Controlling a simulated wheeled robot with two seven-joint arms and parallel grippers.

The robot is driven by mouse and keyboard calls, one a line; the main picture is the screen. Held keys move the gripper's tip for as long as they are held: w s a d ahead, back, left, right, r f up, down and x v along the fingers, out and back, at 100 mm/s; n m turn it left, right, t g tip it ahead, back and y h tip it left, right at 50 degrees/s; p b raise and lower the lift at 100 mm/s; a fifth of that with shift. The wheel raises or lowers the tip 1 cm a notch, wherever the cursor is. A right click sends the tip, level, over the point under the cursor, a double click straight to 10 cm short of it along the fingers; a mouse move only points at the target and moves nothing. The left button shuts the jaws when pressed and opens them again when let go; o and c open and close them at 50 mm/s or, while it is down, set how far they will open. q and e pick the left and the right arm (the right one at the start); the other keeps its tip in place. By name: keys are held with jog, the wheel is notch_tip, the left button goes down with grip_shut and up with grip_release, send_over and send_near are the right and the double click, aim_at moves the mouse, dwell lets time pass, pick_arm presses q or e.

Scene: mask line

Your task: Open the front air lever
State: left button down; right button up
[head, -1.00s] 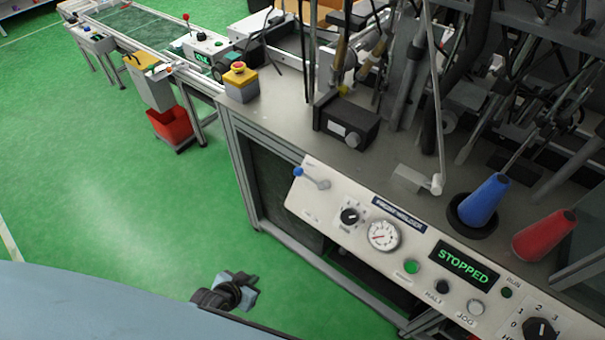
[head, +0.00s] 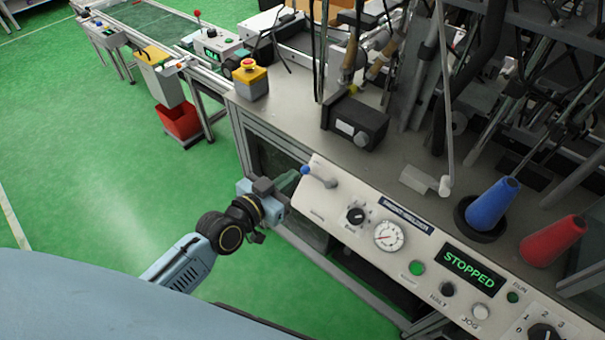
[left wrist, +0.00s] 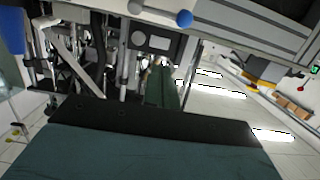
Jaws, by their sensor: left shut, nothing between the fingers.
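The air lever is a short grey arm with a blue knob (head: 305,171) at the left end of the machine's slanted white control panel (head: 345,202). The knob points left, out toward the panel's edge. In the left wrist view the blue knob (left wrist: 184,18) shows near the top. My left gripper (head: 289,181) is just left of the knob in the head view, with its teal fingers shut and empty. The fingers (left wrist: 161,88) point toward the machine in the wrist view. They look close to the knob; whether they touch it I cannot tell. My right gripper is not in view.
The panel also carries a black knob (head: 356,215), a gauge (head: 389,236) and a display (head: 468,268) reading STOPPED. A blue cone (head: 492,203) and a red cone (head: 553,241) stand behind it. A yellow box with a red button (head: 250,79) is on the table corner. Green floor is open at left.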

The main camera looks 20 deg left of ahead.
pick_arm(q)
jog(key=b+x, duration=0.1)
jog(key=x, duration=0.9)
jog(key=shift+d, duration=0.1)
jog(key=shift+s+a+f+b, duration=0.15)
jog(key=shift+s+f+b, duration=0.3)
jog(key=shift+f, duration=0.45)
jog(key=shift+s+a+f+b, duration=0.25)
jog(key=shift+s+f, duration=0.4)
jog(key=shift+f, duration=0.25)
